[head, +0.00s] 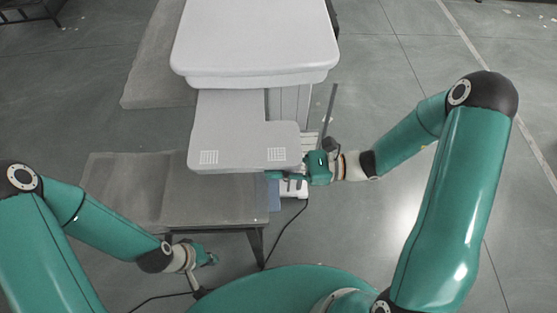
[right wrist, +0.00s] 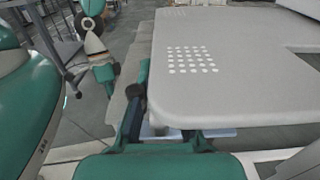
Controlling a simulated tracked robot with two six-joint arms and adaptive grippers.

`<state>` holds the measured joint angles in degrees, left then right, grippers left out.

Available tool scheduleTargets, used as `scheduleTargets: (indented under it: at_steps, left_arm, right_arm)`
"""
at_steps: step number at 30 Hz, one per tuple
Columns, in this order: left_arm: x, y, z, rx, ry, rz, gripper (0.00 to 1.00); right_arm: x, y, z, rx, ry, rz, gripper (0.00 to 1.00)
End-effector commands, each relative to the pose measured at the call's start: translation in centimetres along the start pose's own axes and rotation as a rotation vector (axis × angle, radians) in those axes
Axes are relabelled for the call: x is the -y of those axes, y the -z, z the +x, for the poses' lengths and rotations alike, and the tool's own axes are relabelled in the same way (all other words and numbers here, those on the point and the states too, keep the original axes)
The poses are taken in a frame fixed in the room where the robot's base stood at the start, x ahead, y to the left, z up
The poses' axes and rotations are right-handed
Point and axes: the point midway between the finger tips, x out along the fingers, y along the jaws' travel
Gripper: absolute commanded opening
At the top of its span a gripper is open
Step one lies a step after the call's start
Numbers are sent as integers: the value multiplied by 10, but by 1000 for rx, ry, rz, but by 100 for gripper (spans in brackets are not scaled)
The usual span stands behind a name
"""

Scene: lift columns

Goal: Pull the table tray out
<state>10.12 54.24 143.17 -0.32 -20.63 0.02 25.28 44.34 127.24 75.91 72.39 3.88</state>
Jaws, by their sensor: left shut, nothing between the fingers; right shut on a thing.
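The table tray (head: 240,146) is a flat light grey board with two patches of small holes. It sticks out from under the front of the white table top (head: 255,40). My right gripper (head: 285,174) is at the tray's front right corner, shut on its edge. In the right wrist view the tray (right wrist: 235,85) fills the right side, and the right gripper's fingers (right wrist: 165,140) are at its near edge, partly hidden under it. My left gripper (head: 208,258) is shut and empty, low at the left, well apart from the tray.
A grey padded bench (head: 120,190) on dark legs stands left of the tray and partly under it. Another grey pad (head: 150,60) lies left of the table. A dark cable (head: 285,232) runs over the floor. The floor (head: 375,225) to the right is mostly clear.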

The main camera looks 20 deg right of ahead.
Motion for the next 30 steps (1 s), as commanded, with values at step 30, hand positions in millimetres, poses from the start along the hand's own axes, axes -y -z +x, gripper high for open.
scheduleTargets:
  at_steps: [30]
  left_arm:
    - [0, 0, 0, 0, 0, 0, 0]
  right_arm:
    - [2, 1, -31, -2, 4, 0, 38]
